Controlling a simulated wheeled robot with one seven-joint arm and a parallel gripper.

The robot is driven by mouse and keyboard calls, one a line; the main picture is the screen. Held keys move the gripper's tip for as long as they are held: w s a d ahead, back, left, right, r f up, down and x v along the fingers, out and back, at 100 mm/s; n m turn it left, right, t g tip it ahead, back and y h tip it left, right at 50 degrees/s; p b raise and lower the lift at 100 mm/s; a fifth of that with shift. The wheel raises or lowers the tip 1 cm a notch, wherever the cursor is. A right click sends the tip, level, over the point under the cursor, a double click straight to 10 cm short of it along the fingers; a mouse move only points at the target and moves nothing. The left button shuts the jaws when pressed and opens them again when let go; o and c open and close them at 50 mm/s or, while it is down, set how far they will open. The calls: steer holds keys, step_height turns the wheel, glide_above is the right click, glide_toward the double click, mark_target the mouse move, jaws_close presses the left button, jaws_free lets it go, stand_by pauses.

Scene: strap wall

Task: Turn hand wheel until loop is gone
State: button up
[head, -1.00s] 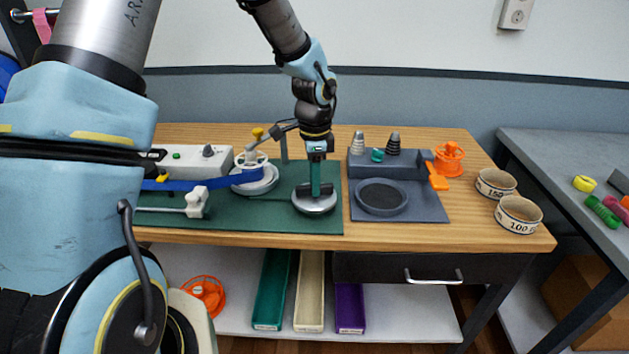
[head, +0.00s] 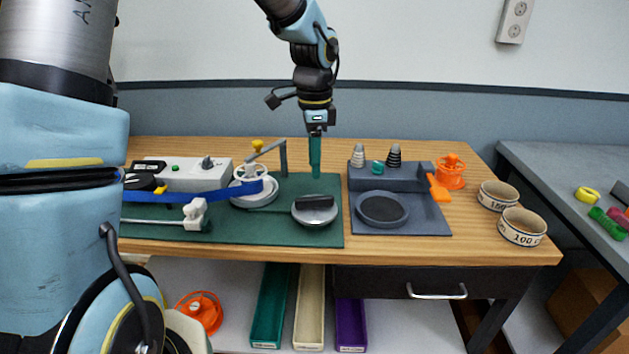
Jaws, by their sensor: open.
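A round silver wheel (head: 314,215) with a black grip bar (head: 314,202) across its top sits at the right of the green mat. A blue strap (head: 190,195) runs from the left to a white spoked reel (head: 252,190), with a blue part standing at the reel's right side. I cannot make out a separate slack loop; my arm covers the strap's left end. My gripper (head: 315,176), with teal fingers, is open and empty. It hangs above and behind the silver wheel, apart from its grip bar.
A white control box (head: 185,174) and a grey bent arm (head: 282,153) stand behind the strap. A grey tray (head: 425,222) with a round dish lies right of the mat (head: 330,237). Two labelled bowls (head: 522,226) stand near the table's right edge.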

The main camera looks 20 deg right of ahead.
step_height(320, 180, up, 2)
steer(key=shift+r, duration=0.1)
stand_by(1.2)
steer(key=s+a+f+n, duration=0.1)
steer(key=s+a+n, duration=0.1)
steer(key=a+n, duration=0.8)
steer(key=s+a+f+n+t, duration=0.1)
steer(key=a+n, duration=0.9)
steer(key=a, duration=1)
steer(key=shift+s+a+f+t, duration=0.35)
steer(key=shift+s+f, duration=0.2)
steer(key=shift+s, duration=0.1)
